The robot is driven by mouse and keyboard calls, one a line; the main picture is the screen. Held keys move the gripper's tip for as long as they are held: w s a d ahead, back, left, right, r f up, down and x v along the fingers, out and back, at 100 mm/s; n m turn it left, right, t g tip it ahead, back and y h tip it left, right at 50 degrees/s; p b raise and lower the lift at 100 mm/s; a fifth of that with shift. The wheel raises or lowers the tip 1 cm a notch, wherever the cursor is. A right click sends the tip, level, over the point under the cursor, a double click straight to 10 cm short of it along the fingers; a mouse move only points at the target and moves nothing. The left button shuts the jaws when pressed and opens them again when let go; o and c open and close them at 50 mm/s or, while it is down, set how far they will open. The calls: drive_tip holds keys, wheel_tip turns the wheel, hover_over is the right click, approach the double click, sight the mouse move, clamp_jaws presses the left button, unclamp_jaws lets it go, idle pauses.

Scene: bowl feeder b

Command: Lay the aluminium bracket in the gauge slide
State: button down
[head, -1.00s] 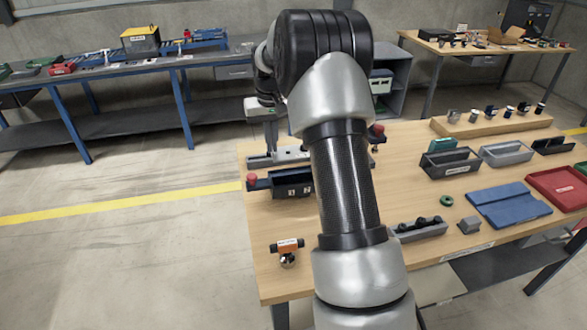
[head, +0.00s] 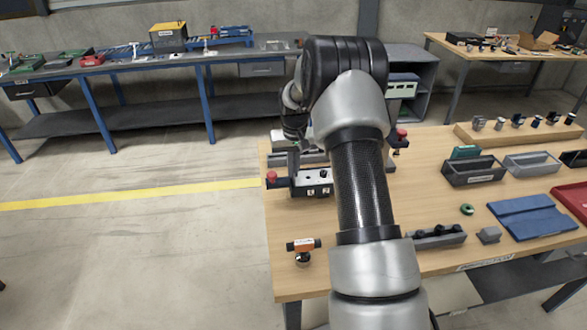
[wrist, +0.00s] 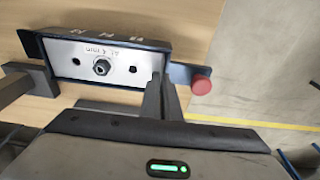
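A silver plate (wrist: 85,62) marked like "AL 4 mm", apparently the aluminium bracket, lies in a dark-walled holder (wrist: 150,50). It has a round fitting at its middle and holes beside it. In the head view the silver plate (head: 312,178) shows just left of my arm, on the fixture with red knobs (head: 271,176), which looks like the gauge slide. I cannot tell whether the fingers touch the plate. My arm hides part of the fixture.
A small orange-topped part (head: 303,247) stands near the table's front left. To the right are a grey block with dark pegs (head: 437,237), a green ring (head: 467,209), open bins (head: 473,172) and a blue mat (head: 530,216). The table's left edge is close by.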

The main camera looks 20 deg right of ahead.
drive_tip(key=shift+f, duration=0.2)
drive_tip(key=c, duration=2)
unclamp_jaws()
drive_tip(key=shift+r, duration=0.1)
